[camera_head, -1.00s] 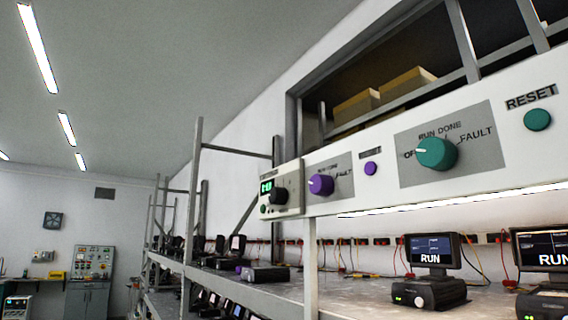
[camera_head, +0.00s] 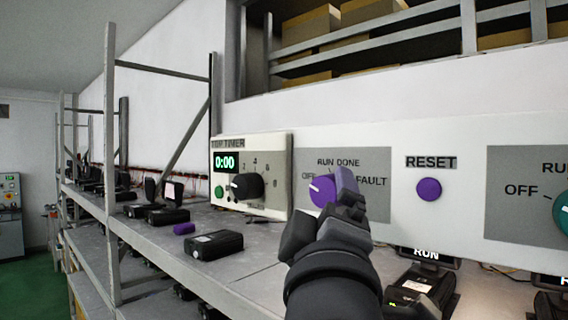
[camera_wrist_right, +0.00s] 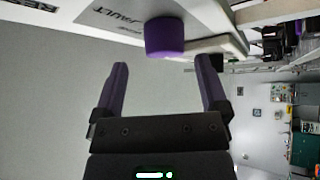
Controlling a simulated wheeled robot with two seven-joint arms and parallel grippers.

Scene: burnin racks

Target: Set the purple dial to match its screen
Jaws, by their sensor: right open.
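The purple dial (camera_head: 321,191) is on the white panel, among the labels OFF, RUN, DONE and FAULT. Its white mark points up-left, towards OFF. My right gripper (camera_head: 347,188) is raised close to the dial and covers its right side. In the right wrist view the gripper (camera_wrist_right: 162,66) is open and empty. There the dial (camera_wrist_right: 165,38) shows just beyond the fingertips, in line with the gap and apart from them. A screen (camera_head: 426,255) reading RUN stands below the panel, partly cut off by it; I cannot tell whether it belongs to this dial. My left gripper is not in view.
A purple reset button (camera_head: 429,189) is right of the dial, and a teal dial (camera_head: 562,212) is at the right edge. A timer box (camera_head: 250,177) reading 0:00 juts out at left. Devices stand on the shelf (camera_head: 240,275) below. Boxes are above.

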